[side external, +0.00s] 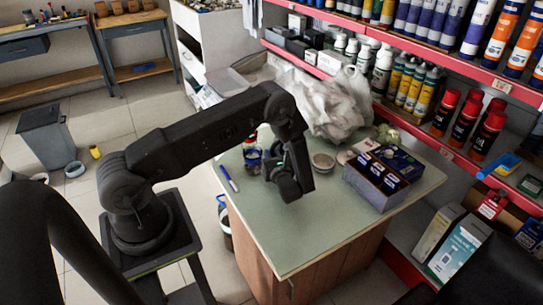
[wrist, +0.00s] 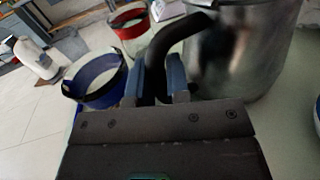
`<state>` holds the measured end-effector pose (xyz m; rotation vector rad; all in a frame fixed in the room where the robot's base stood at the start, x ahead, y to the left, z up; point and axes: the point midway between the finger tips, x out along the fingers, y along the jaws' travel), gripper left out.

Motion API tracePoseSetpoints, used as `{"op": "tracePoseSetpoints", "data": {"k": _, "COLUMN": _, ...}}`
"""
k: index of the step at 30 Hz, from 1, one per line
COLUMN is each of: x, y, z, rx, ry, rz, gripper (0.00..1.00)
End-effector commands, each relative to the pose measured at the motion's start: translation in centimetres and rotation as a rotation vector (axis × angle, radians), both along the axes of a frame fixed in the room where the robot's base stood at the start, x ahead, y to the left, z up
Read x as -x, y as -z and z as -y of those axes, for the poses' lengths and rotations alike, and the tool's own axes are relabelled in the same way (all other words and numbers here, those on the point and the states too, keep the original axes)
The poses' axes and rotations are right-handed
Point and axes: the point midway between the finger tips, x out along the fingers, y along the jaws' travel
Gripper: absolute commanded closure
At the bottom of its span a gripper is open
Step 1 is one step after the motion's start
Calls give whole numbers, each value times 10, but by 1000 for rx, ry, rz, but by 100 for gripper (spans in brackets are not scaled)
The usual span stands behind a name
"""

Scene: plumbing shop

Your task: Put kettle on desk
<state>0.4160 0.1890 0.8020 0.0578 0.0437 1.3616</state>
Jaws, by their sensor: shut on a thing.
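The kettle (wrist: 240,55) is a shiny metal vessel at the upper right of the wrist view. Its curved black handle (wrist: 172,38) runs down between the fingers of my gripper (wrist: 158,82), which is shut on it. In the side view my gripper (side external: 290,185) is over the back left part of the desk (side external: 300,237), which has a pale green top. There my gripper and arm mostly hide the kettle. I cannot tell whether the kettle's base touches the desk.
A blue marker (side external: 229,179), a small round tin (side external: 323,162) and a box of cartons (side external: 376,183) are on the desk. A plastic bag (side external: 335,100) lies behind. The desk's front is clear.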

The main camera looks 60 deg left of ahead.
Motion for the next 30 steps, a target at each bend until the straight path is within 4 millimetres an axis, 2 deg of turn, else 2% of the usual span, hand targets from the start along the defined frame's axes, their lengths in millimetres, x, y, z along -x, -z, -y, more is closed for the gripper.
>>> {"op": "tracePoseSetpoints", "data": {"k": 4, "x": 0, "y": 2, "z": 0, "rx": -2, "ry": 0, "rz": 2, "gripper": 100}}
{"op": "tracePoseSetpoints", "data": {"k": 5, "x": 0, "y": 3, "z": 0, "rx": 0, "ry": 0, "rz": -1, "gripper": 82}}
{"op": "tracePoseSetpoints", "data": {"k": 8, "x": 0, "y": 3, "z": 0, "rx": 0, "ry": 0, "rz": -1, "gripper": 73}}
{"op": "tracePoseSetpoints", "data": {"k": 17, "x": 0, "y": -1, "z": 0, "rx": 0, "ry": 0, "rz": 1, "gripper": 73}}
{"op": "tracePoseSetpoints", "data": {"k": 22, "x": 4, "y": 0, "z": 25, "rx": 0, "ry": 4, "rz": -1, "gripper": 73}}
{"op": "tracePoseSetpoints", "data": {"k": 30, "x": 16, "y": 0, "z": 81, "rx": 0, "ry": 6, "rz": 0, "gripper": 73}}
